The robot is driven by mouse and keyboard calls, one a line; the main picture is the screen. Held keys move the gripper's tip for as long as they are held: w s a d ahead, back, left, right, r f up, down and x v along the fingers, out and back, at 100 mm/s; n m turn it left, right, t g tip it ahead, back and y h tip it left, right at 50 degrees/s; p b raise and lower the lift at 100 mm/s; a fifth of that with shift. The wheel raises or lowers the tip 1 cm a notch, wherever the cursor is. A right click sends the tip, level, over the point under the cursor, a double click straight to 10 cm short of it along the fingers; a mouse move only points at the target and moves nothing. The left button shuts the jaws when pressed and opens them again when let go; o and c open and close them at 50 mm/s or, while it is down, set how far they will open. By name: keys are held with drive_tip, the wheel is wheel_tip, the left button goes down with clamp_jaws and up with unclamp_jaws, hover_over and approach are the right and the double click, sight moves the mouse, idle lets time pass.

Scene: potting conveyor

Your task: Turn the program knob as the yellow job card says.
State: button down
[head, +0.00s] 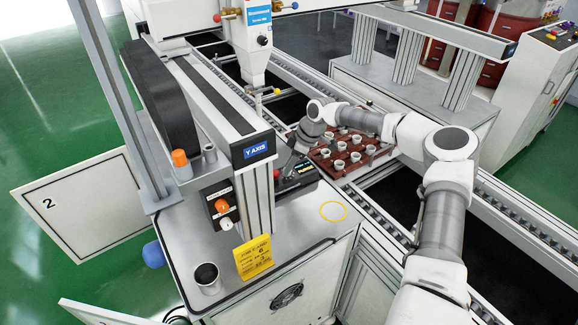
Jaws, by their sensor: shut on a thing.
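The yellow job card (253,258) stands tilted at the front of the grey cabinet top; its print is too small to read. A dark control panel with a small lit screen (303,169) sits behind the grey column. My gripper (284,164) is at this panel, pointing down and to the left from my wrist. It is shut on what looks like the program knob, which the gripper and column hide. The knob's pointer and scale marks cannot be seen.
A switch box with an orange knob (221,206) hangs on the column. A red-brown tray (352,152) with several pots sits on the conveyor, close below my forearm.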

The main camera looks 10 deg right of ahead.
drive_tip(key=shift+m+b, duration=0.3)
drive_tip(key=shift+b, duration=0.15)
drive_tip(key=c, duration=0.6)
unclamp_jaws()
drive_tip(key=shift+c, duration=0.2)
drive_tip(key=v, duration=1.7)
drive_tip(key=shift+r, duration=0.15)
drive_tip(key=shift+s, duration=0.2)
